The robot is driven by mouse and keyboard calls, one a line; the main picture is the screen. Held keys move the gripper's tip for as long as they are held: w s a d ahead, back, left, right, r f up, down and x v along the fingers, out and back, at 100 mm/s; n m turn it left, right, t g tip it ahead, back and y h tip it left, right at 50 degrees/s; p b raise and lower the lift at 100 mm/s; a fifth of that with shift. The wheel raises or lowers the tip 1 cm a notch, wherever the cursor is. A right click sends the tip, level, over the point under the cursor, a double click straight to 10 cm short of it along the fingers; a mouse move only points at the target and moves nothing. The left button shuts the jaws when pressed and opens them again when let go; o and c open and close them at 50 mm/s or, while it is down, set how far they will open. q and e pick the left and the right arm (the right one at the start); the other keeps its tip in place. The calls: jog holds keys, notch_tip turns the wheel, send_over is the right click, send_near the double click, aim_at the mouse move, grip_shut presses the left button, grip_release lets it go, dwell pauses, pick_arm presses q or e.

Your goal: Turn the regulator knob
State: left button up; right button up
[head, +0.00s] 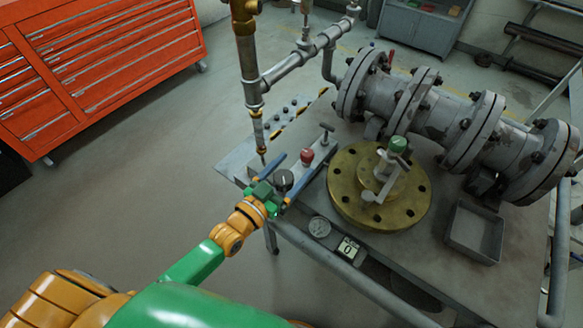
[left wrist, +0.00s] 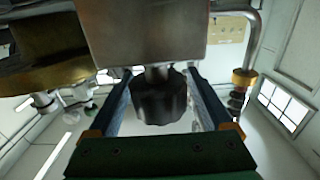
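The regulator knob (head: 284,179) is dark and ribbed, on a grey block at the left edge of the bench. My left gripper (head: 303,163) reaches it from the front left, with its two blue-grey fingers on either side of the knob. In the left wrist view the black knob (left wrist: 160,102) sits on a short stem under a metal block (left wrist: 140,32). The left gripper (left wrist: 160,74) is open there, with a gap between each finger and the knob. My right gripper is not in view.
A red button (head: 307,156) stands just beyond the knob. A brass flange (head: 345,200) with a green-capped handle (head: 397,145) and grey flanged pipe (head: 395,95) fill the bench's middle and back. A small tray (head: 474,232) sits right.

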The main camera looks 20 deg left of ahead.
aim_at(276, 185)
pick_arm(q)
jog(key=c, duration=1.1)
jog(key=shift+m+h+b, duration=0.3)
jog(key=shift+b, duration=0.05)
jog(key=shift+c, duration=0.4)
jog(key=shift+s+d+m+g+h, duration=0.1)
jog(key=shift+m+g+h, duration=0.2)
jog(key=shift+h, duration=0.1)
jog(key=o, duration=1.4)
jog(key=v, duration=0.7)
